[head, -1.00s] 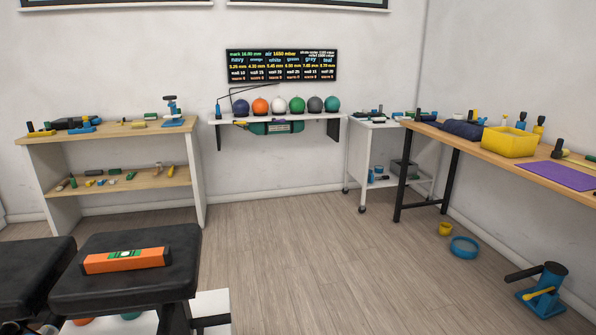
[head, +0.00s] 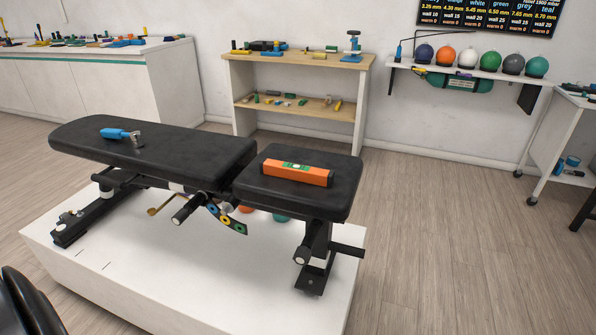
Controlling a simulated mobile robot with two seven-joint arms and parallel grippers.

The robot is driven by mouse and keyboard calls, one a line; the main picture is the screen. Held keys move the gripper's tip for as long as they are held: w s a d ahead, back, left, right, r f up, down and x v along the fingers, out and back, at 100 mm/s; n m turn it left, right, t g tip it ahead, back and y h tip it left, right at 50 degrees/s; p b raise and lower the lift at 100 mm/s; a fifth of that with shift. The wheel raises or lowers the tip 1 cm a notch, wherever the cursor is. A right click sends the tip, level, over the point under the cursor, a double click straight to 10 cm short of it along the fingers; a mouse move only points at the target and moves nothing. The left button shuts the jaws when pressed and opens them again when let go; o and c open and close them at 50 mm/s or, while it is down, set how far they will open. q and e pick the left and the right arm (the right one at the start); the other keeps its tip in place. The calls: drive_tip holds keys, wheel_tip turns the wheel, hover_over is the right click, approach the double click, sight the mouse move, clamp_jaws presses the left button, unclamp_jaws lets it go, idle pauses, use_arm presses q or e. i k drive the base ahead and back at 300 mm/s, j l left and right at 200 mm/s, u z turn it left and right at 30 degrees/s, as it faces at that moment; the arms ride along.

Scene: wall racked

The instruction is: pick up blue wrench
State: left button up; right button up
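A blue-handled tool with a grey metal head, which looks like the blue wrench (head: 120,135), lies on the long black pad of a weight bench (head: 185,150), toward its left end. Its blue handle points left and its metal head points right. Nothing covers it. Neither of my grippers is in view.
An orange spirit level (head: 297,174) lies on the bench's short pad. The bench stands on a white platform (head: 190,290). Behind are a white counter with tools (head: 170,85), a wooden shelf unit (head: 300,83) and a wall shelf of coloured balls (head: 470,72).

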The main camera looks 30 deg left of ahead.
sight(137, 139)
drive_tip(key=u, duration=2.2)
drive_tip(key=i+j, duration=0.3)
drive_tip(key=j, duration=0.15)
drive_tip(key=i+j, duration=0.25)
drive_tip(key=j, duration=0.15)
drive_tip(key=i+j, duration=0.3)
drive_tip(key=j, duration=0.15)
